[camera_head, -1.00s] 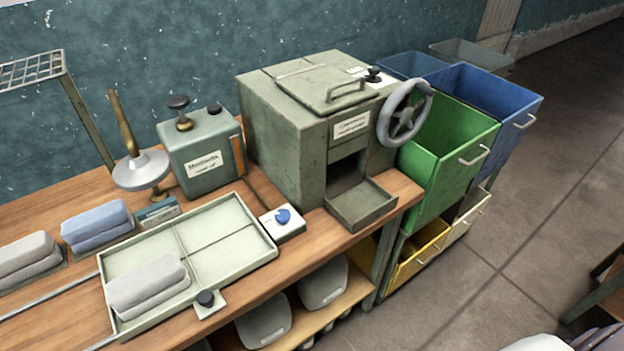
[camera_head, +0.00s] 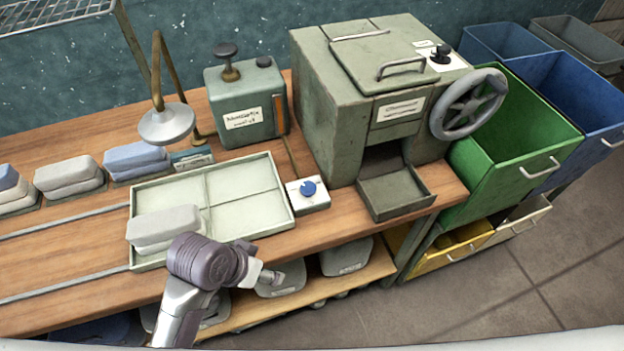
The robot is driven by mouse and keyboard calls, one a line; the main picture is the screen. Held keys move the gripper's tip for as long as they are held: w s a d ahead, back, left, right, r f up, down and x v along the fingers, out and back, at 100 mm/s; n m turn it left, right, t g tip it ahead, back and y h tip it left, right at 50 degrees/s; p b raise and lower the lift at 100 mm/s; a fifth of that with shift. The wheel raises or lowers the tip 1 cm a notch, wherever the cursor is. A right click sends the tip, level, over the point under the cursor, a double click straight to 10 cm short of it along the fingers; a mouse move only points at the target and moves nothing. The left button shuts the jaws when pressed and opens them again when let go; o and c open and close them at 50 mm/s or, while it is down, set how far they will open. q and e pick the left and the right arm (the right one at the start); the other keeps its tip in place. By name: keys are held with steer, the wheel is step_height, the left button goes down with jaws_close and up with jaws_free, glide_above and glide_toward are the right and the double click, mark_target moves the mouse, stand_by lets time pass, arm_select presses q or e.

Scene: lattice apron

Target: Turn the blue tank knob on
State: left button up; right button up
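The blue knob (camera_head: 308,187) sits on a small white box (camera_head: 318,203) on the wooden bench, just right of the pale tray. The green-grey tank (camera_head: 240,105), with a label, a black cap and an orange strip, stands behind it to the left. My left arm comes in from the bottom left, over the bench's front edge. Its end, with the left gripper (camera_head: 271,277), points right, below and left of the knob and apart from it. My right gripper is not in view.
The divided tray (camera_head: 245,183) holds a grey folded cloth (camera_head: 165,226). A large metal machine (camera_head: 365,95) with a handwheel (camera_head: 468,103) and open drawer stands right of the knob. A lamp-like cone (camera_head: 167,124) stands behind the tray. Green (camera_head: 515,150) and blue bins are at right.

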arm_select(q)
steer(key=w+d+r+m+g+h, duration=0.1)
steer(key=w+d+r+m, duration=0.15)
steer(key=w+d, duration=0.35)
steer(key=m+g+y, duration=0.2)
steer(key=m+y, duration=0.2)
steer(key=m, duration=0.3)
glide_toward(308, 187)
steer(key=f+p, duration=0.1)
steer(key=f, duration=0.3)
steer(key=f+p, duration=0.1)
steer(key=f, duration=0.4)
steer(key=shift+d+p, duration=0.2)
steer(key=shift+p, duration=0.1)
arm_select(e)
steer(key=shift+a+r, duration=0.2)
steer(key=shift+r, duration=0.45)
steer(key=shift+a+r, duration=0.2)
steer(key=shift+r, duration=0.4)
arm_select(q)
steer(key=c, duration=1.1)
steer(key=shift+c, duration=0.2)
